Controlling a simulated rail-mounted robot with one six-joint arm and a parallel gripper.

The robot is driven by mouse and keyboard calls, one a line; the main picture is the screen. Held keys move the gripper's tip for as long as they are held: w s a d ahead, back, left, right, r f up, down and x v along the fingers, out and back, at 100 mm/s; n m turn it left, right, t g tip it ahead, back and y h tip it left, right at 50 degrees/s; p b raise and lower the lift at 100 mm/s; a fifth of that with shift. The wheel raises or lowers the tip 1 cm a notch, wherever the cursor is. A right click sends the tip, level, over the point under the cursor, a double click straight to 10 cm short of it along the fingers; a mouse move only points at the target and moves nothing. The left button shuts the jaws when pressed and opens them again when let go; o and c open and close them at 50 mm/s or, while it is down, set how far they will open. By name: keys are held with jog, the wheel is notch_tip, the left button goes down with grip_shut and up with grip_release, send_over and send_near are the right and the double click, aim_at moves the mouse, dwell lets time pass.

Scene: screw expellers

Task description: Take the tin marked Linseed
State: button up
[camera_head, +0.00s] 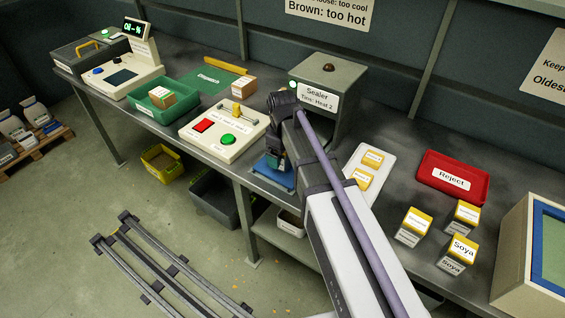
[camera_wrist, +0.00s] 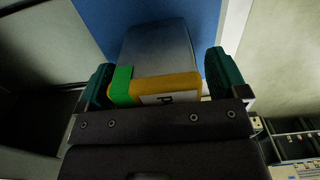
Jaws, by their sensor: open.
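In the wrist view, a grey metal tin (camera_wrist: 155,48) with a yellow lid (camera_wrist: 165,88) and a green strip (camera_wrist: 122,86) lies between my fingers. Its white label is mostly cut off by my gripper body; only one letter like p or an upside-down d shows, so I cannot read the name. My gripper (camera_wrist: 160,82) is open, with one teal finger on each side of the tin. In the head view my gripper (camera_head: 276,160) is low at the blue plate (camera_head: 272,174) in front of the sealer; the tin is hidden there.
The sealer (camera_head: 338,85) stands close behind my gripper. A white tray (camera_head: 383,146) with yellow-lidded packs, a red Reject tray (camera_head: 450,193) and several yellow-lidded tins, one marked Soya (camera_head: 461,248), are at right. A button panel (camera_head: 213,142) is at left.

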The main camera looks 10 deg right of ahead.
jog(key=shift+r, duration=0.15)
jog(key=c, duration=1.2)
jog(key=shift+r, duration=0.1)
